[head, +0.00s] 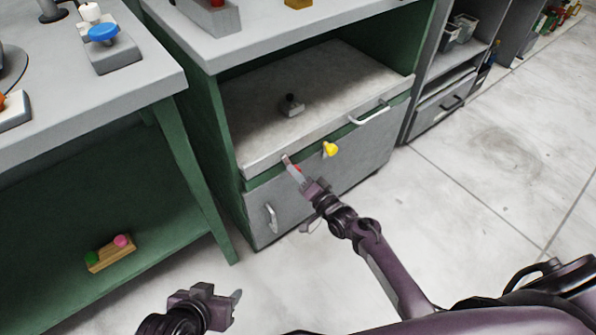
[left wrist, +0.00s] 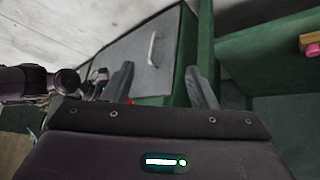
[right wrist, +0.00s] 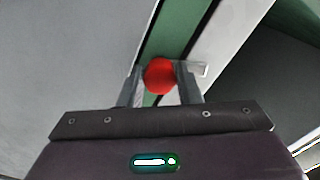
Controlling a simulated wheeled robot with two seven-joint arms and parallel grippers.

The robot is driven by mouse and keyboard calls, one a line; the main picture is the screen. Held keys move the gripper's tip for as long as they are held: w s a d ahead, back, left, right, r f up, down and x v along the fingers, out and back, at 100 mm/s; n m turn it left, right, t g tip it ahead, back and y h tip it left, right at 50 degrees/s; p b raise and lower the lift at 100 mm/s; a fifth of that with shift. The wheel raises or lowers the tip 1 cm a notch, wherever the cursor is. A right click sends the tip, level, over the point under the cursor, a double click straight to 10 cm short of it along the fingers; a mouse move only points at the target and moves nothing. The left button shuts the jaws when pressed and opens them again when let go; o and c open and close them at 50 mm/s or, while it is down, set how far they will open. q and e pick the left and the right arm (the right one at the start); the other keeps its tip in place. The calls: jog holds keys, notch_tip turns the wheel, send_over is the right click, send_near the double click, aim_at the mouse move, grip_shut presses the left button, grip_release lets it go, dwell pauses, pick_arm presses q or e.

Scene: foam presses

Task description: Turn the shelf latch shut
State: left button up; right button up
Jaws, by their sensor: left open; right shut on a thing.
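The grey pull-out shelf (head: 290,75) sits in the green cabinet, with a pale handle (head: 370,113) on its front. A red round knob (right wrist: 160,76), apparently the latch knob, is at the green strip under the shelf edge; it is mostly hidden in the head view. A pale metal piece (right wrist: 203,69) shows beside it. My right gripper (head: 291,166) is at the shelf front's left part, and in the right wrist view it is shut on the red knob. My left gripper (head: 221,294) is open and empty, low in front of the cabinet.
A yellow knob (head: 330,149) sticks out right of my right gripper. A grey door with a handle (head: 271,217) lies below. A small dark-topped object (head: 291,105) stands on the shelf. A workbench (head: 95,85) is at left; floor at right is clear.

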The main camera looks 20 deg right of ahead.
pick_arm(q)
jog(key=shift+s+a+f+g+y+p, duration=0.15)
jog(key=shift+s+a+g+y+p, duration=0.1)
jog(key=shift+s+a+g+p, duration=0.25)
jog(key=shift+s+a+f+g+y+p, duration=0.1)
jog(key=shift+s+a+g+y+p, duration=0.2)
jog(key=shift+a, duration=0.25)
pick_arm(e)
jog(key=shift+m, duration=1.8)
pick_arm(q)
jog(key=shift+a, duration=0.1)
pick_arm(e)
jog(key=o, duration=1)
jog(key=shift+c, duration=0.2)
pick_arm(q)
jog(key=shift+w, duration=0.1)
jog(key=a, duration=0.1)
jog(key=g+p, duration=0.1)
jog(key=s+a+y+p, duration=0.1)
jog(key=shift+a+r+n+g, duration=0.25)
jog(key=shift+a+n+g, duration=0.05)
jog(key=shift+n, duration=0.1)
pick_arm(e)
jog(key=v, duration=0.8)
